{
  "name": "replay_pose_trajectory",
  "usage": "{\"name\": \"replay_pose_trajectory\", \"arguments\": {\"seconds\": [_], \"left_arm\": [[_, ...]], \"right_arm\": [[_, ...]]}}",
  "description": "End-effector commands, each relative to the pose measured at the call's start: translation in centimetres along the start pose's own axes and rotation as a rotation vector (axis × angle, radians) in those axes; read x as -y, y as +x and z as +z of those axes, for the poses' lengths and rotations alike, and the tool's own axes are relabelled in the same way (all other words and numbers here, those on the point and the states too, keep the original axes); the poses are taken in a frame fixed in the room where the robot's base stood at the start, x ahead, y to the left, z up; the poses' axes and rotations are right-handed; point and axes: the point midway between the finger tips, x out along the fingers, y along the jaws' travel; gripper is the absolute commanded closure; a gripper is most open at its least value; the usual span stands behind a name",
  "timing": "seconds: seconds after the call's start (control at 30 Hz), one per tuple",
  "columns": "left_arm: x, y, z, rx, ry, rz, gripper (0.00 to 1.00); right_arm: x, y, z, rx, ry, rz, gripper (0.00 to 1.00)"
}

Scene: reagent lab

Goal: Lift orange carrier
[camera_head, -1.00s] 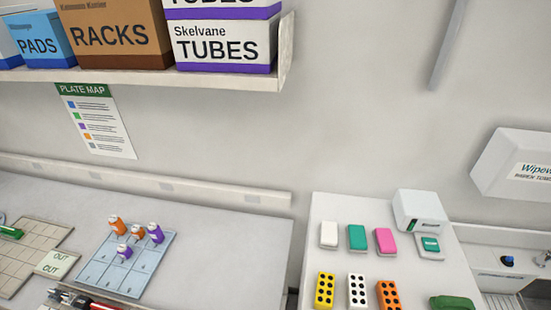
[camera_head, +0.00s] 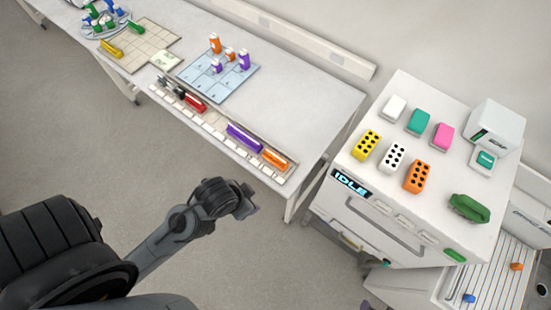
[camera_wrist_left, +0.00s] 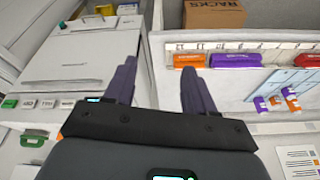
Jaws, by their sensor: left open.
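An orange carrier (camera_head: 274,159) lies at the right end of a long rack along the bench's front edge, beside a purple carrier (camera_head: 244,136). The orange carrier also shows in the left wrist view (camera_wrist_left: 189,61), just beyond the right finger. A separate orange block with black holes (camera_head: 417,176) lies on the machine top. My left gripper (camera_head: 248,200) is in front of the bench, apart from the orange carrier. In the left wrist view my left gripper (camera_wrist_left: 158,78) has its fingers spread with nothing between them. My right gripper is not in view.
A red carrier (camera_head: 195,103) lies farther left in the rack. A blue mat (camera_head: 205,87) holds orange and purple tubes. The machine (camera_head: 380,205) stands right of the bench, across a gap. The floor in front of the bench is clear.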

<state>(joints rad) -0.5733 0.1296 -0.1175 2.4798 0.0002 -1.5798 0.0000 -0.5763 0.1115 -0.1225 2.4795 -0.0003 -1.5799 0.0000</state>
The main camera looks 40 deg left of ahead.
Motion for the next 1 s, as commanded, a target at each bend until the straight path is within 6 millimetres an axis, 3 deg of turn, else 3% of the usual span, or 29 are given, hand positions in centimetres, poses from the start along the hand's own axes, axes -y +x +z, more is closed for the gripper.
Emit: {"name": "replay_pose_trajectory", "arguments": {"seconds": [0.13, 0.27, 0.67, 0.83, 0.93, 1.0], "left_arm": [[-0.1, 0.1, 0.2, 0.005, 0.001, 0.002, 0.44], [-0.2, 0.1, 0.3, 0.006, -0.002, 0.005, 0.26], [-0.4, 0.1, 0.3, 0.007, 0.046, 0.012, 0.26], [-0.5, 0.7, 1.1, 0.045, 0.296, 0.017, 0.26], [0.1, 3.4, 3.6, 0.155, 0.541, 0.037, 0.26], [1.4, 6.3, 6.0, 0.261, 0.723, 0.071, 0.26]], "right_arm": [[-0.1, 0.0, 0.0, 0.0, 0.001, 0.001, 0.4], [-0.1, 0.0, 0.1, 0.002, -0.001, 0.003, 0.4], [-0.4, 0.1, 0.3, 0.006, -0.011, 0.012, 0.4], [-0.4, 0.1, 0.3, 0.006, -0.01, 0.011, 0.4], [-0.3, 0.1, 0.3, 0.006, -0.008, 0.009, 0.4], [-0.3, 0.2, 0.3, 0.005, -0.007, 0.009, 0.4]]}}
